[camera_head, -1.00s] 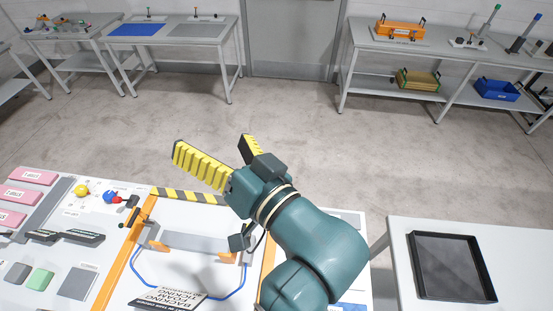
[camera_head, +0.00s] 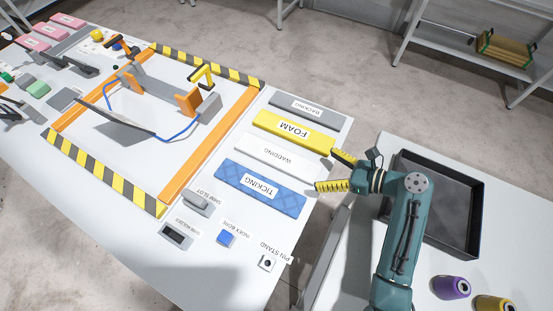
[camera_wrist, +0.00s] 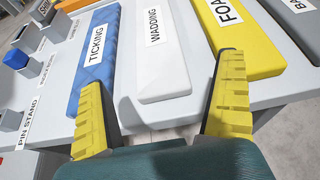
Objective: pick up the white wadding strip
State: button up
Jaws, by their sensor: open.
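The white wadding strip (camera_head: 268,157), with a printed WADDING label, lies flat on the white table between the blue ticking strip (camera_head: 232,178) and the yellow foam strip (camera_head: 268,122). In the wrist view the white strip (camera_wrist: 166,86) runs away from me, its near end between my fingers in the picture. My gripper (camera_head: 333,171) is open and empty, with yellow ribbed fingers, at the right edge of the table near the strip's end. In the wrist view my gripper (camera_wrist: 162,118) has its fingers spread wide, not touching the white strip.
A grey backing strip (camera_head: 308,105) lies beyond the foam. A pin stand (camera_head: 267,263) and a blue index block (camera_head: 226,238) are at the front. An orange-railed frame (camera_head: 210,142) stands left. A black tray (camera_head: 470,215) is on the right table.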

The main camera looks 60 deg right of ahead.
aim_at(299, 165)
jog(key=b+x, duration=0.1)
jog(key=x, duration=0.2)
jog(key=b+x, duration=0.1)
jog(key=x, duration=0.2)
jog(key=b+x, duration=0.1)
jog(key=x, duration=0.2)
jog(key=shift+a+f, duration=0.35)
jog(key=shift+f, duration=0.1)
jog(key=shift+w+d, duration=0.1)
jog(key=shift+w, duration=0.15)
jog(key=shift+s, duration=0.1)
jog(key=c, duration=0.9)
